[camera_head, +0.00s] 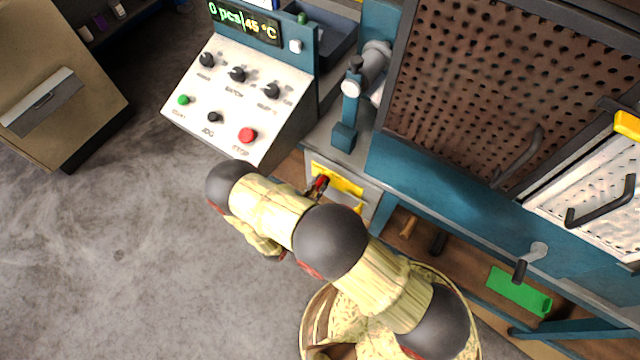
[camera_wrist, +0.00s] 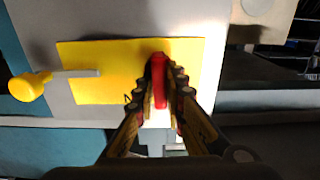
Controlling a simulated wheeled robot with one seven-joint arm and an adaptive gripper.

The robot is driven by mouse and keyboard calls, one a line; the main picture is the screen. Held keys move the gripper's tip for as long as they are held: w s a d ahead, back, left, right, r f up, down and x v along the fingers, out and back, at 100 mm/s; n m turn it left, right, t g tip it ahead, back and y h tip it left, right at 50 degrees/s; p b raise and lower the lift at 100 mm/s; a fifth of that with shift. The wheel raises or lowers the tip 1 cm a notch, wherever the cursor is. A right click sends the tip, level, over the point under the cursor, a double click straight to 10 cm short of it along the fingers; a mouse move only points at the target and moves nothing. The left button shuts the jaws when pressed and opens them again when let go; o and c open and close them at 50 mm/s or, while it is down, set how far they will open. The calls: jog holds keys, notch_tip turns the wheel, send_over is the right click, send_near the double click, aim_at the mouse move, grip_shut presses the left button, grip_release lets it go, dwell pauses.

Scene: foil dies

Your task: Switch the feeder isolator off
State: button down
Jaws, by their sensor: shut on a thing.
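The feeder isolator is a red handle on a yellow plate (camera_head: 345,182) on the front of a grey box below the machine's bench. In the wrist view the red handle (camera_wrist: 158,68) stands upright in front of the yellow plate (camera_wrist: 100,60). My gripper (camera_wrist: 160,92) is shut on the red handle, with a finger on each side of it. In the head view my gripper (camera_head: 314,190) is partly hidden by my arm, and only a little of the red handle (camera_head: 320,182) shows.
A grey rod with a yellow knob (camera_wrist: 28,86) sticks out left of the handle in the wrist view. The control console (camera_head: 225,110) with knobs and a red stop button (camera_head: 247,135) is above my arm. A green box (camera_head: 519,292) lies on the lower shelf. The floor at left is clear.

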jog(key=n, duration=0.5)
jog(key=shift+w+a, duration=0.1)
jog(key=shift+a, duration=0.05)
jog(key=n, duration=0.4)
jog(key=shift+w+a+f+n, duration=0.1)
jog(key=shift+a+f+n, duration=0.05)
jog(key=shift+n, duration=0.15)
jog(key=n, duration=0.4)
jog(key=shift+f, duration=0.2)
jog(key=shift+a+f+n, duration=0.1)
jog(key=shift+f+n, duration=0.05)
jog(key=shift+n, duration=1.85)
jog(key=shift+w, duration=0.1)
jog(key=c, duration=1.8)
grip_release()
jog(key=shift+c, duration=0.2)
